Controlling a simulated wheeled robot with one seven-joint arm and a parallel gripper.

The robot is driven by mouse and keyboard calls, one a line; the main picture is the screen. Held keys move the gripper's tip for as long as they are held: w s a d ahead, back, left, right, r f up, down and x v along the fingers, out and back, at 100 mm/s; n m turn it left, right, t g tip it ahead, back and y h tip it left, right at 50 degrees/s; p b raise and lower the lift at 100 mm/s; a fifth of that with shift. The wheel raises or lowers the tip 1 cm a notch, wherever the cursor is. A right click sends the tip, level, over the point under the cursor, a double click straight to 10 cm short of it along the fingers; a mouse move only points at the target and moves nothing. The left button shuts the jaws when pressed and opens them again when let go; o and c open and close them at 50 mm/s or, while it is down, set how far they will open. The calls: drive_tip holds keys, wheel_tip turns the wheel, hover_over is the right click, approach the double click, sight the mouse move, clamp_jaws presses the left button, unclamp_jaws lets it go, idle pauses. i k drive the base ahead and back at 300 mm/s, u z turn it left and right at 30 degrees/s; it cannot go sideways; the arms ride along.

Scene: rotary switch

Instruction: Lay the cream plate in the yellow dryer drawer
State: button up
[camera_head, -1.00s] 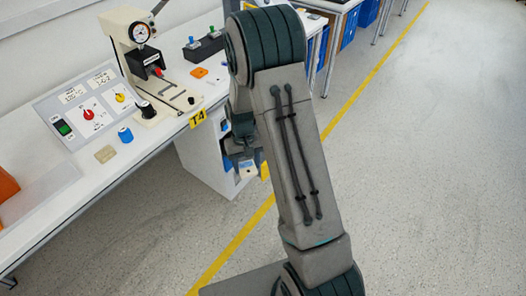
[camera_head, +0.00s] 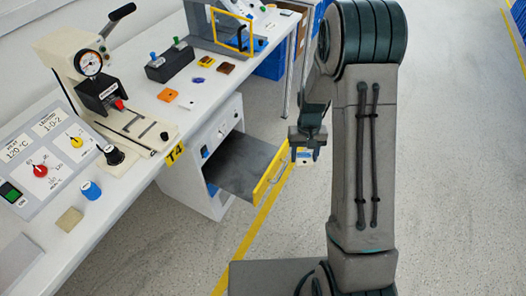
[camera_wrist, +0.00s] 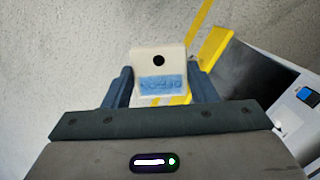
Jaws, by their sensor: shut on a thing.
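The cream plate (camera_wrist: 158,60) with a dark hole and a blue label sits between the fingers of my gripper (camera_wrist: 160,92) in the wrist view. My gripper is shut on it. In the head view, my gripper (camera_head: 305,152) hangs just right of the drawer's front, with part of the plate (camera_head: 304,157) showing beneath it. The yellow dryer drawer (camera_head: 271,172) is pulled out from the white cabinet, with a dark, bare-looking floor (camera_head: 245,163). Its yellow front also shows in the wrist view (camera_wrist: 214,47), right of the plate and apart from it.
The white bench (camera_head: 135,195) runs along the left, with a press (camera_head: 90,70) and a control panel (camera_head: 38,160) on it. The cabinet (camera_head: 222,122) stands below the bench. A yellow line (camera_head: 262,218) crosses the open floor. The floor on the right is clear.

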sight(248, 164)
drive_tip(key=u, duration=0.05)
drive_tip(key=i, duration=0.95)
drive_tip(key=u, duration=0.75)
